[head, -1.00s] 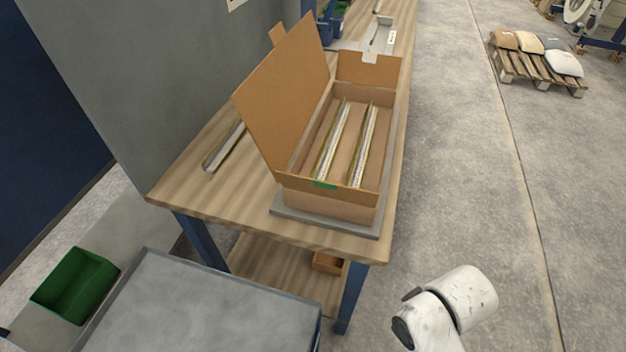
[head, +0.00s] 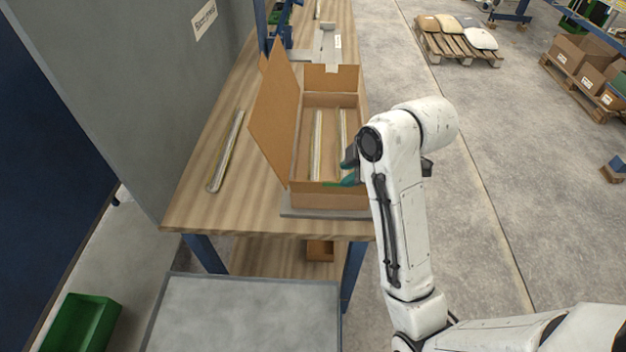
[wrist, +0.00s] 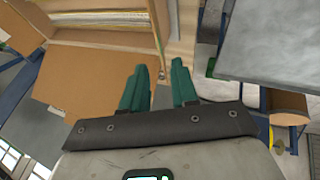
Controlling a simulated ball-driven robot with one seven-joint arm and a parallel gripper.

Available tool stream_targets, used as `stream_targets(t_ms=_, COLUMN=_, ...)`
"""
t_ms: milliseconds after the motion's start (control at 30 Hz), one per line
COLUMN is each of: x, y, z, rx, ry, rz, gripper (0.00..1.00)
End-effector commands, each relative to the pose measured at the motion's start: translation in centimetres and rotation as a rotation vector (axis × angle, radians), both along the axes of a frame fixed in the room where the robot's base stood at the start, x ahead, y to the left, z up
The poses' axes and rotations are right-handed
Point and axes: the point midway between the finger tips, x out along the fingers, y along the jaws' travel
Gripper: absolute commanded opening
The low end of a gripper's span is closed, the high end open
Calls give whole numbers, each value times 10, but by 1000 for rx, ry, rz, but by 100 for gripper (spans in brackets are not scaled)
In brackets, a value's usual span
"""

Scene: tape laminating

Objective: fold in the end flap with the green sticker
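The open cardboard box (head: 302,200) sits on a grey plate (head: 300,212) at the table's near end. Its near end flap (head: 308,187) stands up along the near edge; a green patch on it is the sticker (head: 335,184), partly hidden by my gripper. Two long pale strips lie inside the box, and the large lid flap (head: 273,115) stands open on the left. My gripper (head: 350,172) is at the near right corner of the box. In the wrist view the two green fingertips (wrist: 160,75) are apart with nothing between them, beside a brown cardboard panel (wrist: 95,75).
A loose long strip (head: 226,150) lies on the table (head: 195,190) left of the box. A grey cart top (head: 245,315) is in front of the table. A grey wall panel borders the left.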

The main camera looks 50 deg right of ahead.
Motion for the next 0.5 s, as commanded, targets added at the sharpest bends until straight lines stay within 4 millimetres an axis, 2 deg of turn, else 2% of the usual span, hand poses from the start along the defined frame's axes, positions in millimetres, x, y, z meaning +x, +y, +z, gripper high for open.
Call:
stream_targets(t_ms=267, x=13, y=0, z=-22, rx=1, ry=3, rz=5, gripper=29)
stream_targets(t_ms=500, x=35, y=-2, z=-58, rx=2, ry=4, rz=3, gripper=29)
